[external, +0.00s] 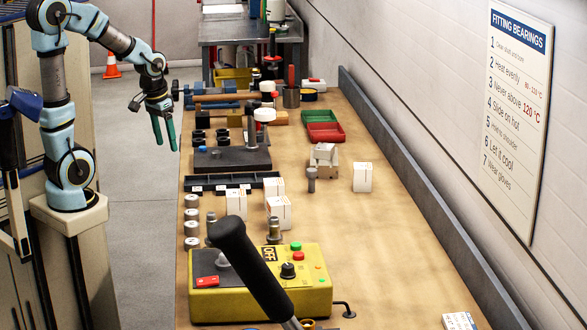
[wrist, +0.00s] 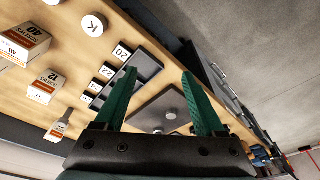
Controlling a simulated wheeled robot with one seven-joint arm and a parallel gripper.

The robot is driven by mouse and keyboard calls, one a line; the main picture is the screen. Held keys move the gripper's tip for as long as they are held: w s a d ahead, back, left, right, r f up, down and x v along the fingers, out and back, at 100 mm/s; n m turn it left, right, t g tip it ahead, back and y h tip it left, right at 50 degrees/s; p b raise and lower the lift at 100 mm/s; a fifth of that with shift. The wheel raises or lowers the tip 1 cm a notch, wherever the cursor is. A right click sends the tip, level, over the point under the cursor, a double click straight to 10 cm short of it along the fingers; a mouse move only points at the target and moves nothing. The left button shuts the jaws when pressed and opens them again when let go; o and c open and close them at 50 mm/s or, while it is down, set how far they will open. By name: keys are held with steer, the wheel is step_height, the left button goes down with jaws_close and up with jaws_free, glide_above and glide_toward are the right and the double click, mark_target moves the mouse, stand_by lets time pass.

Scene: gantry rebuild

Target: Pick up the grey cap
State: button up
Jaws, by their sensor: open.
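My gripper (external: 164,147) hangs open and empty, fingers down, left of the bench's left edge in the external view. In the wrist view its two green fingers (wrist: 159,74) are spread apart with nothing between the tips. A small round grey piece (wrist: 171,115) sits on a dark grey plate (wrist: 148,106), seen between the fingers and apart from them. It may be the grey cap, but I cannot tell for sure. The dark plate also shows in the external view (external: 232,161), with an upright post on it.
The wooden bench (external: 330,230) carries white boxes (external: 362,177), a divided black tray (external: 232,181) and a row of white round pieces (external: 191,222). Red and green bins (external: 325,132) stand farther back. A yellow control box (external: 262,295) is in front. The bench's right side is mostly clear.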

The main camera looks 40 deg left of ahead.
steer(key=w+d+f+m+t, duration=0.1)
steer(key=w+d+t, duration=0.25)
steer(key=w, duration=0.45)
steer(key=m+t+h+p, duration=0.1)
steer(key=m+t+h, duration=0.35)
steer(key=h, duration=0.25)
glide_toward(313, 173)
steer(key=w+a+r, duration=0.1)
steer(key=a+r, duration=0.3)
steer(key=shift+m+h, duration=0.45)
steer(key=shift+h, duration=0.15)
steer(key=w+d+f, duration=0.1)
steer(key=f, duration=0.1)
steer(key=w+d+f+p, duration=0.1)
steer(key=d+f, duration=0.1)
steer(key=w+d+f, duration=0.2)
steer(key=shift+d+f+p, duration=0.1)
steer(key=shift+f+p, duration=0.15)
steer(key=shift+p, duration=0.1)
steer(key=shift+f+p+x, duration=0.15)
steer(key=shift+p+x, duration=0.5)
steer(key=shift+x, duration=0.65)
steer(key=shift+f+p+x, duration=0.15)
steer(key=shift+p+x, duration=0.5)
steer(key=shift+x, duration=0.65)
steer(key=shift+s, duration=0.15)
steer(key=shift+c, duration=0.3)
